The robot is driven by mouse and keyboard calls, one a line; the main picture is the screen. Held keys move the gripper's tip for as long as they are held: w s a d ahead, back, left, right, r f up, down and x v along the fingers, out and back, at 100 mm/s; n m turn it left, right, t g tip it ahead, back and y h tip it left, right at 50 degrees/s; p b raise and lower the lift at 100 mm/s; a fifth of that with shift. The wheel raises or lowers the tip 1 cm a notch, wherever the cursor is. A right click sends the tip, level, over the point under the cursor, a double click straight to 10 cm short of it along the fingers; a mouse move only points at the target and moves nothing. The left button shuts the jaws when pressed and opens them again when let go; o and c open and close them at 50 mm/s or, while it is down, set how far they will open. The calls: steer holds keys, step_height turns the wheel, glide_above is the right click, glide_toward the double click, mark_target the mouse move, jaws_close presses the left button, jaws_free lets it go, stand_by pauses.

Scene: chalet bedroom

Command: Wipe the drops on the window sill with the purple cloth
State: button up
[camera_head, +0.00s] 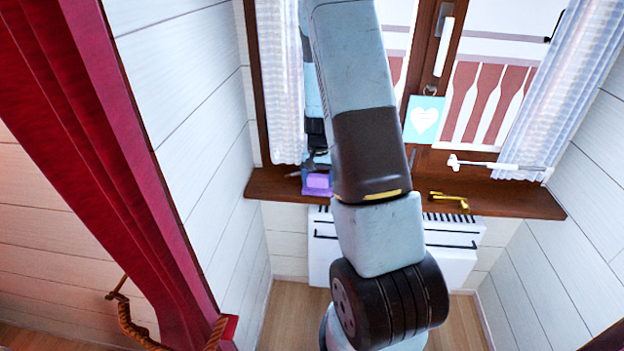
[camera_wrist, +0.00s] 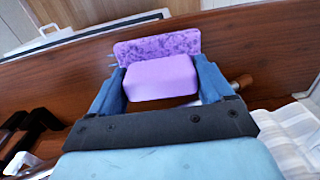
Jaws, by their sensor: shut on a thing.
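The purple cloth (camera_head: 318,182) is at the left end of the brown window sill (camera_head: 500,197), partly hidden by my arm in the head view. In the wrist view, the cloth (camera_wrist: 161,79) is a thick lilac pad with a flat, mottled purple part on its far side. My gripper (camera_wrist: 160,68) has a blue finger on each side of the pad and is shut on it. The cloth is over or against the sill's dark wood (camera_wrist: 260,45); I cannot tell whether it touches. I cannot make out any drops in either view.
A blue card with a white heart (camera_head: 423,119), a gold handle-like object (camera_head: 449,201) and a white rod-like object (camera_head: 495,165) are by the window, right of my arm. A white radiator (camera_head: 455,240) is below the sill. Pale curtains (camera_head: 279,80) hang at both sides.

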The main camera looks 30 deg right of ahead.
steer(key=shift+s+d+f, duration=0.1)
steer(key=shift+s+d, duration=0.55)
steer(key=shift+d, duration=0.3)
steer(key=shift+s+d+f, duration=0.1)
steer(key=shift+s+d, duration=0.55)
steer(key=shift+d, duration=0.25)
steer(key=shift+s+d+r, duration=0.1)
steer(key=shift+s+d, duration=0.35)
steer(key=shift+d, duration=0.25)
steer(key=shift+s+d, duration=0.45)
steer(key=shift+d, duration=0.2)
steer(key=shift+w+a, duration=0.6)
steer(key=shift+a, duration=0.35)
steer(key=shift+w+a+r, duration=0.1)
steer(key=shift+w+a, duration=0.6)
steer(key=shift+a, duration=0.3)
steer(key=shift+w+a, duration=0.7)
steer(key=shift+a, duration=0.25)
steer(key=shift+w+a, duration=0.5)
steer(key=shift+a, duration=0.25)
steer(key=shift+w+a, duration=0.45)
steer(key=shift+a, duration=0.25)
